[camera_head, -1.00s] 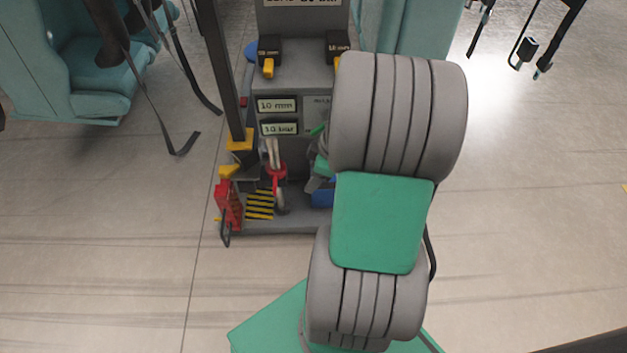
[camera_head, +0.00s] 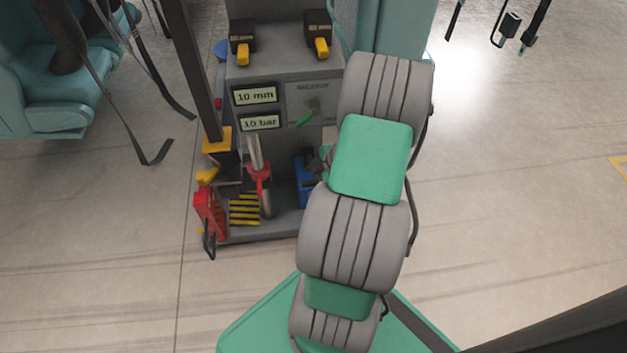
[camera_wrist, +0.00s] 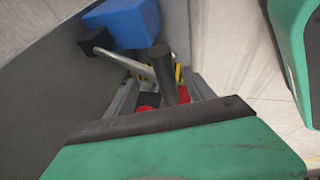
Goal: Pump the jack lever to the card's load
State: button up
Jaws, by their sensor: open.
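A red jack (camera_head: 259,172) stands on the grey cart, with a pale rod (camera_head: 255,150) rising from it. In the wrist view, a dark upright grip (camera_wrist: 165,75) joins a grey bar, with red parts below. I take this grip to be the jack lever. My gripper (camera_wrist: 163,92) is open, its grey fingers seemingly on either side of the dark grip; contact cannot be told. In the head view my arm hides most of the gripper. Two displays on the cart read 10 mm (camera_head: 255,96) and 10 bar (camera_head: 260,122). No load card is legible now.
A blue box (camera_wrist: 128,22) is close to the grip. A panel with a green pointer (camera_head: 305,119) and two black units with yellow parts (camera_head: 320,35) are on the cart. A red item (camera_head: 209,212) stands at its left edge.

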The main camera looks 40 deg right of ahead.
jog(key=shift+s, duration=0.1)
grip_shut()
dwell(0.5)
